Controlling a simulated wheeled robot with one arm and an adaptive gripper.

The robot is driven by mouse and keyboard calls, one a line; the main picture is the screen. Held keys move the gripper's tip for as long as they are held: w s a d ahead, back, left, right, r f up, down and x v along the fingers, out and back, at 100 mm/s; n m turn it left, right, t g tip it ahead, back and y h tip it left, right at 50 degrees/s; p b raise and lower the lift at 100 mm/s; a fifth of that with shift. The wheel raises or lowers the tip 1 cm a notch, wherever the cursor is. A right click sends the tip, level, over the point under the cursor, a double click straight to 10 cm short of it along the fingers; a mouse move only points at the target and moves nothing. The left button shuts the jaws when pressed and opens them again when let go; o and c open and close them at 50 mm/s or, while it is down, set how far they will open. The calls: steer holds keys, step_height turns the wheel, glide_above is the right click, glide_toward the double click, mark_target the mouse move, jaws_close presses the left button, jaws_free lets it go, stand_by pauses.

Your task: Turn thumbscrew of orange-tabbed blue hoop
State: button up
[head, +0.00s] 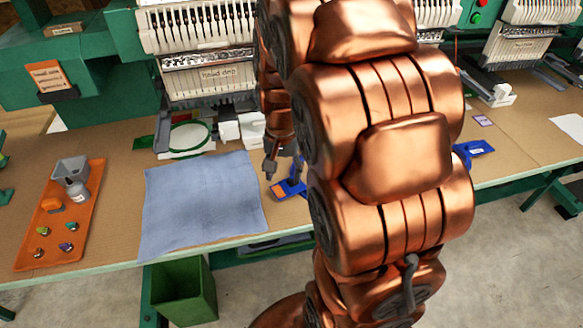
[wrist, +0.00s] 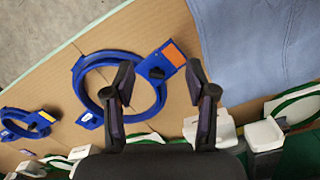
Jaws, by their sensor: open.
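The blue hoop (wrist: 82,82) with an orange tab (wrist: 174,52) lies flat on the brown table in the wrist view. Its dark thumbscrew (wrist: 156,73) sits beside the tab, where the ring closes. My gripper (wrist: 160,68) is open, with one finger on each side of the thumbscrew in the picture; I cannot tell whether either touches it. In the head view my gripper (head: 283,160) points down over the orange-tabbed end (head: 284,190), and my arm hides most of the hoop.
A blue-grey cloth (head: 203,203) lies left of the hoop. An orange tray (head: 31,238) with small items is farther left. Embroidery machines (head: 205,75) and a green hoop (head: 189,138) stand behind.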

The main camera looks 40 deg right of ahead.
steer(key=m+p, duration=0.1)
steer(key=m, duration=0.1)
glide_above(292, 180)
steer(key=shift+f, duration=0.35)
steer(key=shift+f+p, duration=1.45)
steer(key=shift+f, duration=2.35)
jaws_close()
